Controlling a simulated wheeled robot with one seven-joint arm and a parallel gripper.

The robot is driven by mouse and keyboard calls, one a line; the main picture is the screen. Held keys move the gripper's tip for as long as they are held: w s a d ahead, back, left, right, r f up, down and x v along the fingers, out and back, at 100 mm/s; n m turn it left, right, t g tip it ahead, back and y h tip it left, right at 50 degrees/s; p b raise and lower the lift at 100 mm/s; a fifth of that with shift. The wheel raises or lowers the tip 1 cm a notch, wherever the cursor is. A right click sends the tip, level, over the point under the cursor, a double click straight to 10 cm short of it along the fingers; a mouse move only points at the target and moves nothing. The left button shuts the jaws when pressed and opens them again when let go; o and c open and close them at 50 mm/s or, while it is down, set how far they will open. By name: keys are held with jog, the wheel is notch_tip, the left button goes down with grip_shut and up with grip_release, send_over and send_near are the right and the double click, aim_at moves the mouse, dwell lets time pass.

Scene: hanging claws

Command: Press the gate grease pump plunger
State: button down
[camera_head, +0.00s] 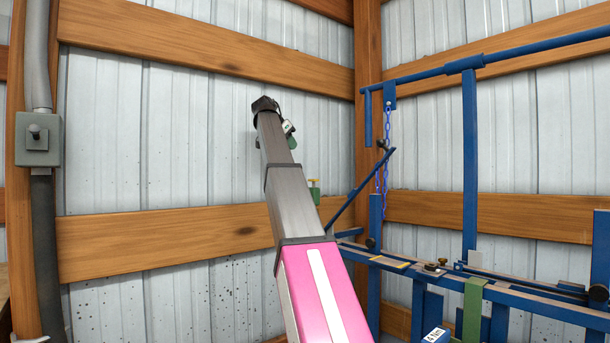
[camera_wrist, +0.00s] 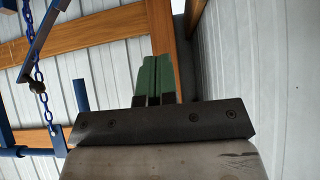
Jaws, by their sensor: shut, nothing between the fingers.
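A small green fitting with a yellow top (camera_head: 314,190) shows just right of my arm, in front of the wooden rail. It may be the grease pump with its plunger, but it is too small to tell. My gripper shows in the wrist view (camera_wrist: 153,80) as two green fingers side by side, shut and empty, pointing toward a wooden post. In the head view my gripper is mostly hidden behind the upper end of my arm. I see no contact between my fingers and any plunger. The wrist view does not show the green fitting.
A blue metal frame (camera_head: 470,150) stands at the right, with a hanging blue chain (camera_head: 386,130) and a slanted bar. A brass knob (camera_head: 442,262) sits on its lower rail. A grey electrical box (camera_head: 38,140) is on the left post. Corrugated walls close the corner.

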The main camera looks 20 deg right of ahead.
jog(key=shift+d+f, duration=0.1)
jog(key=shift+f, duration=0.05)
jog(key=a+f+x, duration=0.1)
jog(key=f+x, duration=0.1)
jog(key=x, duration=1)
jog(key=shift+s+a+f, duration=0.2)
